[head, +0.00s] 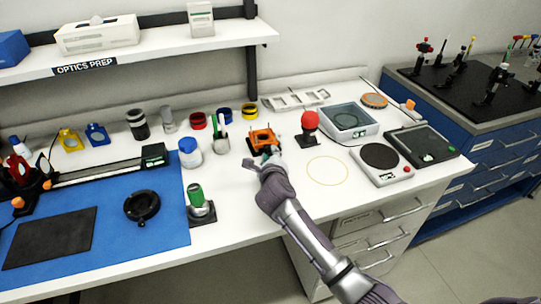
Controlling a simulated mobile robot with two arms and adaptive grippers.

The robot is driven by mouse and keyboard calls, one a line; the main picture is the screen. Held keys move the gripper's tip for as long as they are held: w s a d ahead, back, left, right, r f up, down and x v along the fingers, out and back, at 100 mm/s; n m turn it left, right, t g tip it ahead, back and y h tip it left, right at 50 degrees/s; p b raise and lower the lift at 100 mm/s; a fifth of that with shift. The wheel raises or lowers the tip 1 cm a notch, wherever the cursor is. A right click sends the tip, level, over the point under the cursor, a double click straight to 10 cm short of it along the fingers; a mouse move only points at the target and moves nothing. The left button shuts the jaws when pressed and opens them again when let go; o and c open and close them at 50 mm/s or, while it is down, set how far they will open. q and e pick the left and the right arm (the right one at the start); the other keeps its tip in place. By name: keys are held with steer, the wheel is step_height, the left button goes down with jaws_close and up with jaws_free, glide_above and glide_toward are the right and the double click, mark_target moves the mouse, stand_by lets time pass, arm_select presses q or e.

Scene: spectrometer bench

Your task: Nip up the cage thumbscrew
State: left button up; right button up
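An orange cage-like mount (262,138) on a dark base stands near the middle of the white bench. I take it for the cage; I cannot make out its thumbscrew at this size. My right gripper (260,158) is just in front of the mount, on its near side. Its two fingers look spread apart, one to the left and one up toward the mount. A small teal patch shows by the upper fingertip; I cannot tell what it is or whether anything is touched. The gripper hides part of the mount's front. My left gripper is not in view.
A red-knobbed stand (308,127) is close at the right of the mount. A cup of tools (221,138) and a blue-lidded jar (190,153) stand at its left. A green-topped post (199,203) stands nearer. The bench around the yellow ring (327,171) is clear.

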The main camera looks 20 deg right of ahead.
jaws_close()
